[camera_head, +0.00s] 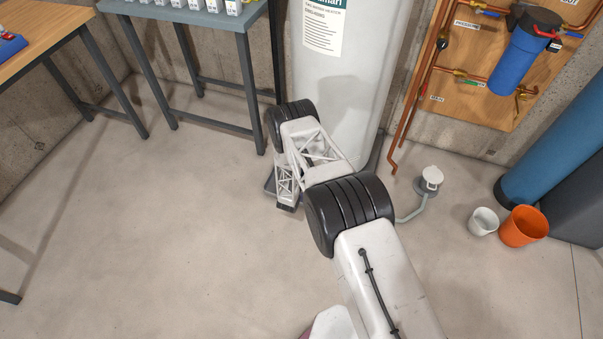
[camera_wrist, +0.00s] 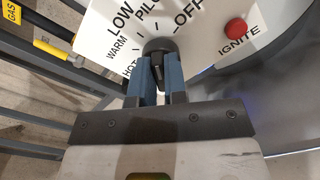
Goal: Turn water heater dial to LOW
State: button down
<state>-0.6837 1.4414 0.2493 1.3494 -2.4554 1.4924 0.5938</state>
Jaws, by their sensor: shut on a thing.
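The water heater (camera_head: 352,100) is a tall pale grey cylinder in the head view. Its dial is hidden there behind my arm. In the wrist view, the black dial (camera_wrist: 160,45) sits on a white panel (camera_wrist: 205,45) with the marks OFF, PILOT, LOW, WARM and HOT around it. My gripper (camera_wrist: 161,75) has its two blue fingers on either side of the dial's dark grip bar, shut on it. I cannot tell which mark the dial points to. A red IGNITE button (camera_wrist: 236,28) is to the right of the dial.
A yellow gas pipe (camera_wrist: 50,48) with a GAS tag runs left of the panel. A grey-blue table (camera_head: 190,15) stands left of the heater. A board with copper pipes (camera_head: 470,85) and a blue filter, plus a white bucket (camera_head: 483,222) and an orange bucket (camera_head: 523,228), are at right.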

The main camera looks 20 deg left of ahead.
jog(key=shift+a+n, duration=0.15)
jog(key=shift+n, duration=3.55)
jog(key=c, duration=1.2)
grip_release()
jog(key=shift+o, duration=0.2)
jog(key=s, duration=0.7)
jog(key=shift+s, duration=0.4)
